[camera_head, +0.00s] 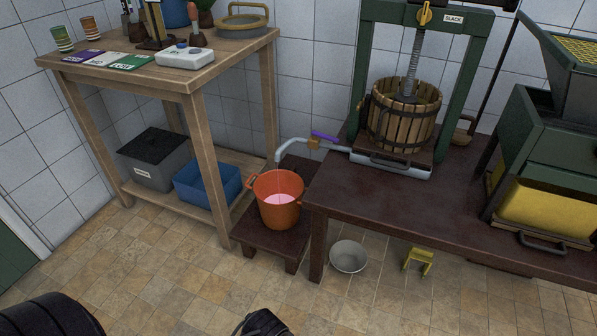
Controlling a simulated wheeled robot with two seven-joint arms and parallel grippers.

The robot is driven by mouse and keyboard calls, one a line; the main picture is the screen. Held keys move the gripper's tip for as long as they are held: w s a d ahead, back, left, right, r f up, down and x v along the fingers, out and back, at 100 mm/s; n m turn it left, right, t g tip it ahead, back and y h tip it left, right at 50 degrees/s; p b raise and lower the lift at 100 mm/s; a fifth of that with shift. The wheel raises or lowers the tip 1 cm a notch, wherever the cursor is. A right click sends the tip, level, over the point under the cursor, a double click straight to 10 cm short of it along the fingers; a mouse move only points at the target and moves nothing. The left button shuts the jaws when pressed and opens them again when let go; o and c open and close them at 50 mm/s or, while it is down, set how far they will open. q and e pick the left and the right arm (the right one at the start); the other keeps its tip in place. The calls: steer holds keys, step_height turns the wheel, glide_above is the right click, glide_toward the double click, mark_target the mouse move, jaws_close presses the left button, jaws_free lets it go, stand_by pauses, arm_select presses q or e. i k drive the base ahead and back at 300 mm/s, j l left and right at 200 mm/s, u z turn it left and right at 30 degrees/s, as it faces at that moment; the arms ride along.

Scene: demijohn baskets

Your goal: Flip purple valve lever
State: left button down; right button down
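The purple valve lever (326,137) sits on top of a small brass-coloured valve (314,144) in the head view. It lies roughly along the pipe, tilted slightly down to the right. The grey pipe (290,144) runs from the press tray on the right and bends down over an orange bucket (280,212). The bucket holds pink liquid (280,199). I cannot tell whether liquid is running from the spout. No gripper fingers can be made out; only dark parts that look like mine show at the bottom edge, well away from the lever.
A wooden-slatted press (404,114) stands on the dark table (335,186). The bucket stands on a low dark stool (262,238). A wooden shelf table (193,88) is at left. A grey bowl (348,257) and a yellow item (418,261) lie on the floor. The front floor is mostly clear.

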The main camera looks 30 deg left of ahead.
mark_target(315, 133)
steer(key=i+j+z, duration=0.2)
steer(key=i+j, duration=0.2)
steer(key=j, duration=0.25)
steer(key=i+j+z, duration=0.1)
steer(key=j, duration=0.2)
steer(key=i, duration=0.05)
